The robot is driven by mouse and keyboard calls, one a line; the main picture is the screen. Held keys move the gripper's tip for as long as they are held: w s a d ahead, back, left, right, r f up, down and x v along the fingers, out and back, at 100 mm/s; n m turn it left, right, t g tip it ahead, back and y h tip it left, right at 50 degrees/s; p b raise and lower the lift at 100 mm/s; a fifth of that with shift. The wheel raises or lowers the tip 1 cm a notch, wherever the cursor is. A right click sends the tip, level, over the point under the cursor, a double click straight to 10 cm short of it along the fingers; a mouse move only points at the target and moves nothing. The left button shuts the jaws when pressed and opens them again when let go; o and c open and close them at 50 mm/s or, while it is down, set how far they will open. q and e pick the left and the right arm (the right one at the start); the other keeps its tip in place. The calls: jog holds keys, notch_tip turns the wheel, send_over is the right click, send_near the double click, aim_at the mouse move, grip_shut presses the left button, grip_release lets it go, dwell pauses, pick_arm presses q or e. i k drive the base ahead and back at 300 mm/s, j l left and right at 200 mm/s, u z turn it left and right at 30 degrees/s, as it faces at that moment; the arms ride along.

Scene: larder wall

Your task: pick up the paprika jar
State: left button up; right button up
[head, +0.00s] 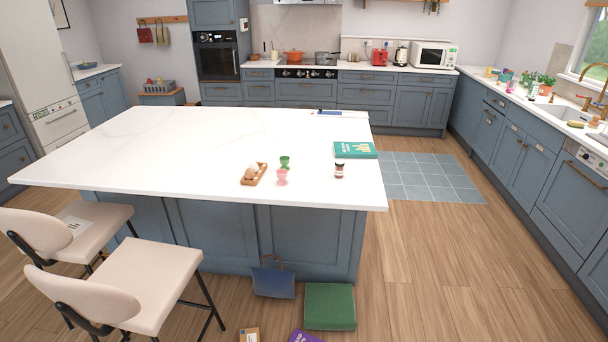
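A small jar with a dark lid, a pale label and reddish-brown contents (339,169), which looks like the paprika jar, stands upright near the right end of the white island top (190,150). A green book (355,150) lies just behind it. A pink egg cup (282,177) and a green egg cup (285,162) stand to its left. Neither of my grippers shows in the head view.
A wooden egg tray (254,175) sits left of the cups. Two cream stools (145,283) stand at the front left. A blue bag (273,281), a green cushion (330,306) and a purple item (305,337) lie on the floor before the island. Wooden floor (440,260) right of it is clear.

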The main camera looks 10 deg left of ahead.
aim_at(339, 170)
jog(key=i+j+z, duration=0.1)
jog(key=i+z, duration=0.4)
jog(key=i, duration=1.7)
